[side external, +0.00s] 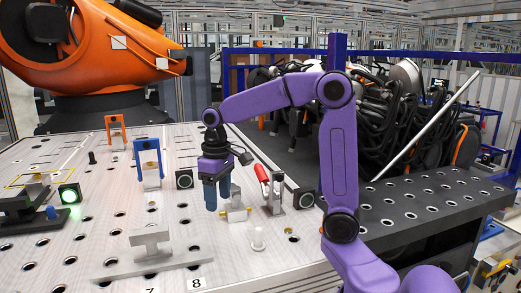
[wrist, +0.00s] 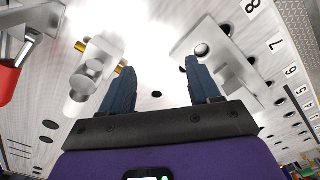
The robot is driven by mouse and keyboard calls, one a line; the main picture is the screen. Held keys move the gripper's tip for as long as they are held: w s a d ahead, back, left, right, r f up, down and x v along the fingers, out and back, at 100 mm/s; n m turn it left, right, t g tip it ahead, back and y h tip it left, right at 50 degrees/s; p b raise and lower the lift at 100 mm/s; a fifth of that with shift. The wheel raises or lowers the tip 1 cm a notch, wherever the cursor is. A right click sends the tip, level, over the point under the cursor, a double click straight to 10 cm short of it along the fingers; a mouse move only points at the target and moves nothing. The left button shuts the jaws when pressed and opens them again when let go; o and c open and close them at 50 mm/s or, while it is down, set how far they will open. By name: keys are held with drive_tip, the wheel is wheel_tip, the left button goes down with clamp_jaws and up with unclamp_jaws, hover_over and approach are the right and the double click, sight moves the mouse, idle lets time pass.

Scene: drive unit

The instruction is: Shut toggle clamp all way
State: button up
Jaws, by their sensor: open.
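The toggle clamp (side external: 274,197) stands on the perforated table right of my gripper. Its red handle (side external: 262,174) points up and leans to the left in the side view. In the wrist view, part of the metal clamp (wrist: 24,38) and the red handle (wrist: 8,82) show at the left edge, cut off by the frame. My gripper (side external: 217,205) points down with blue fingers, open and empty, left of the clamp and apart from it. Its fingers also show in the wrist view (wrist: 160,70), with only table between them. The clamp's contact with any workpiece is unclear.
A metal block with a brass pin (side external: 236,213) stands between my gripper and the clamp. A grey T-shaped fixture (side external: 150,243) is at the front. Blue (side external: 148,160) and orange (side external: 116,128) frames stand behind left. A white peg (side external: 258,238) stands in front of the block.

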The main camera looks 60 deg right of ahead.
sight(261, 168)
drive_tip(key=w+d+m, duration=0.1)
drive_tip(key=d, duration=0.3)
drive_tip(key=w+d+r+m, duration=0.1)
drive_tip(key=w+d+m, duration=0.1)
drive_tip(key=d, duration=0.3)
drive_tip(key=w+d+r+m, duration=0.1)
drive_tip(key=d+m, duration=0.1)
drive_tip(key=d, duration=0.3)
drive_tip(key=shift+w+d, duration=0.15)
drive_tip(key=d+m, duration=0.1)
drive_tip(key=d, duration=0.3)
drive_tip(key=s+d+r+m, duration=0.1)
drive_tip(key=d+m, duration=0.1)
drive_tip(key=d, duration=0.2)
drive_tip(key=s+d+m, duration=0.1)
drive_tip(key=d, duration=0.4)
drive_tip(key=shift+s+r+m, duration=0.2)
drive_tip(key=shift+m, duration=0.1)
drive_tip(key=shift+s+d+f, duration=0.1)
drive_tip(key=shift+d, duration=0.15)
drive_tip(key=shift+f, duration=0.25)
wheel_tip(261, 168, down, 8)
drive_tip(key=shift+f, duration=0.15)
drive_tip(key=shift+c, duration=0.3)
drive_tip(key=c, duration=0.6)
